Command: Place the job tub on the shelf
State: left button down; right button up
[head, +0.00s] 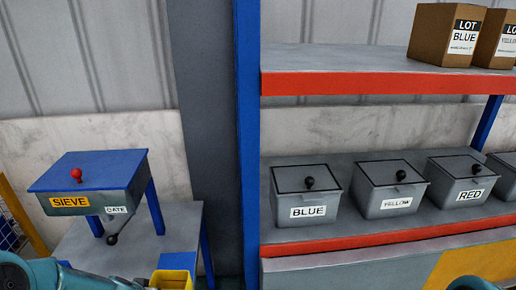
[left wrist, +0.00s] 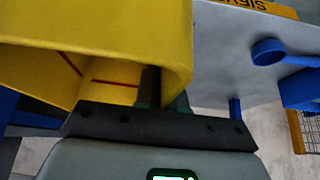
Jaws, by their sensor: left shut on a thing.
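The yellow job tub (head: 172,281) shows at the bottom edge of the head view, mostly cut off, in front of the table with the sieve. It fills the upper left of the left wrist view (left wrist: 110,35), with a red line on its inner wall. My left gripper (left wrist: 164,88) is shut on the tub's wall. The shelf rack has a lower shelf (head: 380,241) with a red front edge and an upper shelf (head: 340,84). The tub is to the left of the rack. My right gripper is out of view.
Grey lidded bins marked BLUE (head: 308,211), YELLOW (head: 397,204) and RED (head: 475,195) stand on the lower shelf. Cardboard boxes (head: 446,36) stand at the upper shelf's right; its left is clear. A blue post (head: 247,140) and the sieve (head: 90,180) are nearby.

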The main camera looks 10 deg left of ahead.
pick_arm(q)
jog(key=w+d+r, duration=0.3)
jog(key=d+r, duration=0.4)
jog(key=d, duration=0.1)
jog(key=s+d+r+m, duration=0.1)
jog(key=s+d+r, duration=0.5)
jog(key=r, duration=0.3)
jog(key=shift+s+d+r+h, duration=0.15)
jog(key=shift+d+r+h, duration=0.25)
jog(key=shift+d, duration=0.4)
